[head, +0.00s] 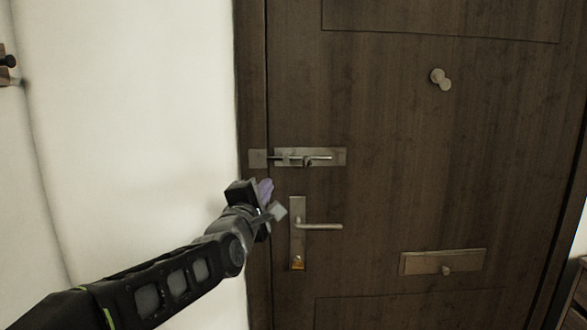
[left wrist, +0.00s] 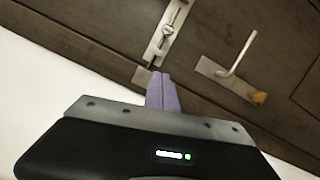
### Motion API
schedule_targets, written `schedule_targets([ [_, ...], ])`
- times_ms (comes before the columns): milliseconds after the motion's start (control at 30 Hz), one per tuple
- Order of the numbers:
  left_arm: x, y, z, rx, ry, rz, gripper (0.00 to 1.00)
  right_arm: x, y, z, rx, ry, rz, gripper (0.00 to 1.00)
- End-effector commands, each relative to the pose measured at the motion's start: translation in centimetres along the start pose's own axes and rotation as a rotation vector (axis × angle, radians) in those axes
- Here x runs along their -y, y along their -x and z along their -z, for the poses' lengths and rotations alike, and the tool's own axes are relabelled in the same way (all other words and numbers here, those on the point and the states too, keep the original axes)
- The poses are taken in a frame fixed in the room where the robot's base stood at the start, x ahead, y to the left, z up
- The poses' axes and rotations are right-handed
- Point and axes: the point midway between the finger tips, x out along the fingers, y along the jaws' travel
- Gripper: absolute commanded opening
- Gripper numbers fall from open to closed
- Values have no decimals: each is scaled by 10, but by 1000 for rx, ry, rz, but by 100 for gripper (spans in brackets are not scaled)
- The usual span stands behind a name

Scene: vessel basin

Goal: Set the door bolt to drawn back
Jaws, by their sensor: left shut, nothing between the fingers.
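The door bolt (head: 308,157) is a metal slide bolt on a plate on the dark wooden door, above the lever handle. Its rod runs sideways, with a small knob near the plate's middle, and its left end reaches toward the keeper (head: 258,158) on the frame. In the left wrist view the bolt (left wrist: 167,32) is at the top centre. My left gripper (head: 267,188) is shut and empty, below and left of the bolt and apart from it. Its purple fingers (left wrist: 161,92) are together in the left wrist view. My right gripper is not in view.
The lever handle (head: 318,226) on its upright plate is just right of and below my left gripper. A letter plate (head: 443,262) is lower right, and a round knob (head: 440,79) is higher up. White wall (head: 140,120) lies left of the door frame.

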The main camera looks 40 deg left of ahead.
Motion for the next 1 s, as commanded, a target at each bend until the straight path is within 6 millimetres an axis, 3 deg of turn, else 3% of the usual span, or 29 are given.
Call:
schedule_targets([
  [267,-2,-19,0,-1,-3,1,0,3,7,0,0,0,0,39],
  [700,-2,-102,-1,-1,-2,3,0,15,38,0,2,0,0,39],
  [800,-5,-105,-20,4,1,2,0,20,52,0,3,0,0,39],
  [1000,-2,-109,-37,2,-1,0,0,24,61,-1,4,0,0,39],
])
